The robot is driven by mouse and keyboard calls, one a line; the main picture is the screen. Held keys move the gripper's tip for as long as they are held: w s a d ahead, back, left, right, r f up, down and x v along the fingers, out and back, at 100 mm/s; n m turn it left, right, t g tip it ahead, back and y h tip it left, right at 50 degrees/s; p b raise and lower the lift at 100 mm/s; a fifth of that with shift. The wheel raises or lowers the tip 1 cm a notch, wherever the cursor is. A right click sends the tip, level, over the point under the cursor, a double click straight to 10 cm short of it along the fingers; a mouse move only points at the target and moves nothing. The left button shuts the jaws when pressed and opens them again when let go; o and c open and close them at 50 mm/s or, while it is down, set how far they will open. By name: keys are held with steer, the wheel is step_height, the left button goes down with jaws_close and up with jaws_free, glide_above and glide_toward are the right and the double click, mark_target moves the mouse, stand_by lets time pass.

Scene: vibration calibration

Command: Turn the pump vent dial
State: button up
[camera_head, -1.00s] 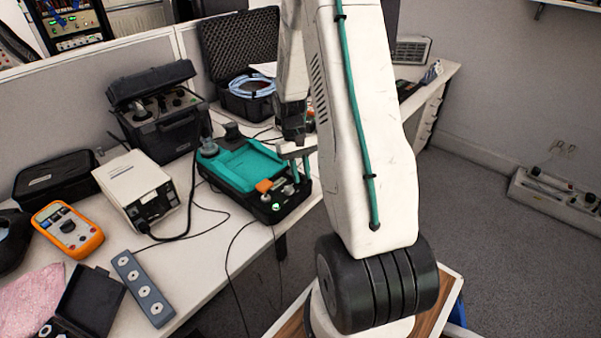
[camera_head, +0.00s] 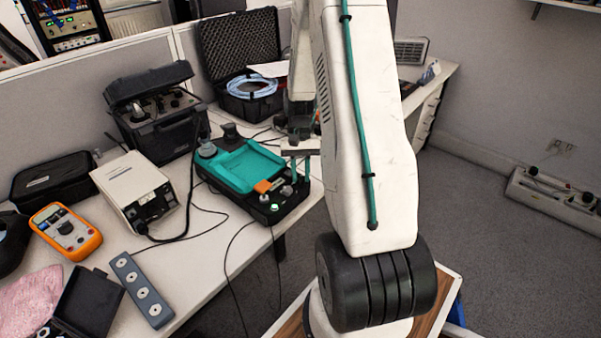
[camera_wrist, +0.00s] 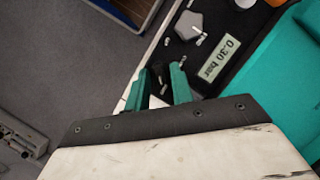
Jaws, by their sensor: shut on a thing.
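The pump (camera_head: 243,165) is a teal and black unit on the bench, with an orange block and several knobs at its near right end. My gripper (camera_head: 300,178) points down over that end. In the wrist view, the teal fingers of my gripper (camera_wrist: 161,72) are close around a small dark part at the panel's edge, the vent dial (camera_wrist: 160,75). The fingers hide most of this dial, so its angle cannot be told. A grey faceted knob (camera_wrist: 188,26) with a pale pointer stands clear beside it. The display (camera_wrist: 220,59) reads 0.30 bar.
A black case (camera_head: 158,128) and a white instrument (camera_head: 133,188) stand left of the pump. An orange multimeter (camera_head: 66,230) and a grey socket strip (camera_head: 141,290) lie further left. An open case (camera_head: 240,60) with blue tubing is behind. Thin cables run off the bench edge.

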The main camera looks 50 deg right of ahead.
steer(key=o, duration=0.9)
steer(key=shift+o, duration=0.2)
steer(key=shift+r, duration=0.1)
steer(key=v, duration=0.7)
steer(key=shift+r, duration=0.25)
steer(key=shift+w+d, duration=0.1)
steer(key=shift+d, duration=0.05)
